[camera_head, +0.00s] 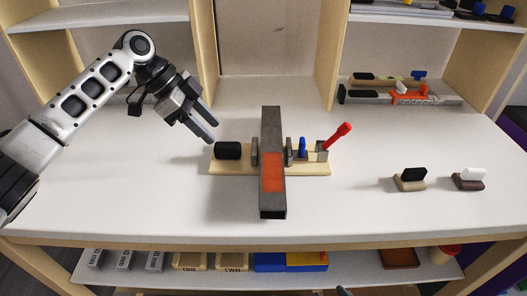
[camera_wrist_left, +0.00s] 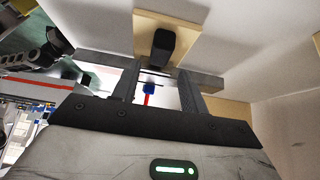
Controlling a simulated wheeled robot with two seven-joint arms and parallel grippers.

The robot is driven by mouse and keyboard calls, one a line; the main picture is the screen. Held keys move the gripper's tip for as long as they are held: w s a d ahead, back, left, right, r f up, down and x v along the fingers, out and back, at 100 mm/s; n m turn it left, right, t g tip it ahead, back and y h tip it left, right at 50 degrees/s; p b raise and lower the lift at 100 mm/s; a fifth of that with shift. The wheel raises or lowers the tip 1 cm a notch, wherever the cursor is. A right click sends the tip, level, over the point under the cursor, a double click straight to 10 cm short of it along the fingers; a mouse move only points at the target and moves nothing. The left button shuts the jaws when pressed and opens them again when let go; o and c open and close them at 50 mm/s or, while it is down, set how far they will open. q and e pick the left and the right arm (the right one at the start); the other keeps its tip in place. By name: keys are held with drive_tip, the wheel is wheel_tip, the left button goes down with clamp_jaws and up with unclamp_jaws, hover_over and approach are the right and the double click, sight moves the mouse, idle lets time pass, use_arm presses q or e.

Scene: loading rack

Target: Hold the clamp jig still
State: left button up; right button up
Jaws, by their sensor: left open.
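The clamp jig has a pale wooden base (camera_head: 222,167) with a black handle (camera_head: 228,151) at its left end. It also carries grey jaws, a blue part (camera_head: 302,147) and a red lever (camera_head: 338,136) at its right end. A dark grey bar (camera_head: 271,125) with an orange patch lies across it between the jaws. My left gripper (camera_head: 213,131) is open and empty, just up and left of the black handle. In the left wrist view, the handle (camera_wrist_left: 163,50) appears ahead of the open fingers, apart from them. My right gripper is not seen.
Two small blocks, one black-topped (camera_head: 411,180) and one white-topped (camera_head: 469,179), stand on the table at right. A clamp-like tool with orange parts (camera_head: 408,97) lies at the back right. Shelves hold items below and behind. The table left of the jig is clear.

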sight(226, 145)
use_arm(q)
drive_tip(key=b+x, duration=0.2)
drive_tip(key=x, duration=0.1)
drive_tip(key=shift+f, duration=0.2)
drive_tip(key=shift+b+x, duration=1.15)
drive_tip(key=shift+d+f+b, duration=0.4)
drive_tip(key=shift+f+b, duration=0.05)
drive_tip(key=shift+b, duration=0.1)
drive_tip(key=shift+d+f, duration=0.1)
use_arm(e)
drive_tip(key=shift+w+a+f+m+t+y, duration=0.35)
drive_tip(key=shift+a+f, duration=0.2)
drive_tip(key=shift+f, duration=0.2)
use_arm(q)
clamp_jaws()
